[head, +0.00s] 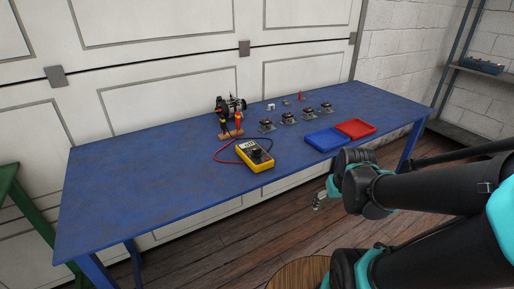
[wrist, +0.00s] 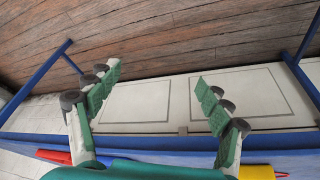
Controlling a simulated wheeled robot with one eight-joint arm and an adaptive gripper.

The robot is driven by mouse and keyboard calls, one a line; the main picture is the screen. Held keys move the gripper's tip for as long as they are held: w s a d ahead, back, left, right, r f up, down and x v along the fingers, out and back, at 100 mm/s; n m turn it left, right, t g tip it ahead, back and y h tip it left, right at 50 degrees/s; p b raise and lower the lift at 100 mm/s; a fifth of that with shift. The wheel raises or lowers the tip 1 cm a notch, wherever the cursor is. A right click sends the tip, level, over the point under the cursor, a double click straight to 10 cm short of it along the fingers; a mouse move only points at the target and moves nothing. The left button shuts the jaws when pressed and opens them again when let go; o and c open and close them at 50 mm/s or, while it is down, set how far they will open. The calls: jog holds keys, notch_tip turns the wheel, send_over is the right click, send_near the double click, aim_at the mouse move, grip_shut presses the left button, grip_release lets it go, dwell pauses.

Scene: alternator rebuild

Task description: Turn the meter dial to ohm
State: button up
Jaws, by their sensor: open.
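The yellow multimeter (head: 255,156) lies face up on the blue table near its front edge, with a dark dial (head: 257,155) in the middle of its face. The dial's setting is too small to read. A yellow piece, apparently the meter's edge (wrist: 257,172), shows at the bottom right of the wrist view. My gripper (head: 320,199) hangs in front of the table, right of the meter and apart from it. In the wrist view my gripper (wrist: 157,80) has its green-padded fingers spread wide with nothing between them.
Red and dark leads loop from the meter toward an alternator (head: 231,105) and a wooden probe stand (head: 229,133). Several small dark parts stand in a row to the right. A blue tray (head: 325,141) and a red tray (head: 356,128) lie at the right. The table's left half is clear.

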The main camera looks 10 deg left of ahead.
jog(key=w+a+r+n, duration=0.1)
jog(key=w+r, duration=0.1)
jog(key=w+a+r+n, duration=0.3)
jog(key=w+r+n, duration=0.1)
jog(key=shift+w+a+r+g, duration=0.15)
jog(key=shift+w+a+g, duration=0.2)
jog(key=shift+g, duration=0.05)
jog(key=c, duration=0.4)
jog(key=w+a+r+n, duration=0.1)
jog(key=a+r+n, duration=0.1)
jog(key=w+a+r+n, duration=0.2)
jog(key=w+a+r+n+g, duration=0.1)
jog(key=w+a+r+n, duration=0.1)
jog(key=r, duration=0.1)
jog(key=shift+w+a, duration=0.1)
jog(key=shift+a, duration=0.05)
jog(key=c, duration=0.5)
notch_tip(320, 180, up, 15)
jog(key=n+g, duration=0.2)
jog(key=n, duration=1.1)
send_over(257, 149)
notch_tip(257, 149, down, 18)
jog(key=shift+w+r, duration=0.15)
jog(key=shift+r, duration=0.1)
grip_shut()
